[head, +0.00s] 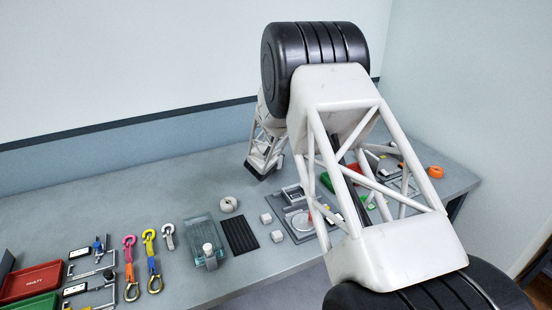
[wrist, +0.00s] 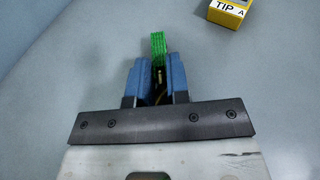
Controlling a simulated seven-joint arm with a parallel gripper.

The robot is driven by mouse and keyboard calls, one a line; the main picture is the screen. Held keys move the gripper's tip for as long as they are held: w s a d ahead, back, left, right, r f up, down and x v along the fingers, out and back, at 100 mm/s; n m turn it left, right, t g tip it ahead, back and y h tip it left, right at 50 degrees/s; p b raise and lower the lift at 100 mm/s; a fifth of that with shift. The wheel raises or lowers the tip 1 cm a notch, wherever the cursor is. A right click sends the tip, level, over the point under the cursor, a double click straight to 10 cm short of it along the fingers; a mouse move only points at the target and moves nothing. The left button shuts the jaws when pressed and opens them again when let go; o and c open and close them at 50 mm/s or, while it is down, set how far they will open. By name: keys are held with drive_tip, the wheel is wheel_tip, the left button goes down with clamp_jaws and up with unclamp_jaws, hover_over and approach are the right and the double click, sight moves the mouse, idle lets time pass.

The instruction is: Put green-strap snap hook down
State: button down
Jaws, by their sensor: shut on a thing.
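My gripper (wrist: 158,68) is shut on the green-strap snap hook in the wrist view. The hook's green strap (wrist: 158,42) sticks out past the two blue fingertips. A dark, brass-toned part of it shows between the fingers, and the rest is hidden by them. Bare grey table surface lies behind it; I cannot tell whether the hook touches the table. In the head view my own arm covers much of the right side, and neither the fingers nor the held hook can be made out.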

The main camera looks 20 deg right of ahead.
drive_tip(key=shift+f, duration=0.15)
drive_tip(key=c, duration=1.1)
unclamp_jaws()
drive_tip(key=shift+s+a+r, duration=0.2)
drive_tip(key=shift+a+r, duration=0.05)
drive_tip(key=shift+r, duration=0.05)
drive_tip(key=shift+v, duration=5.65)
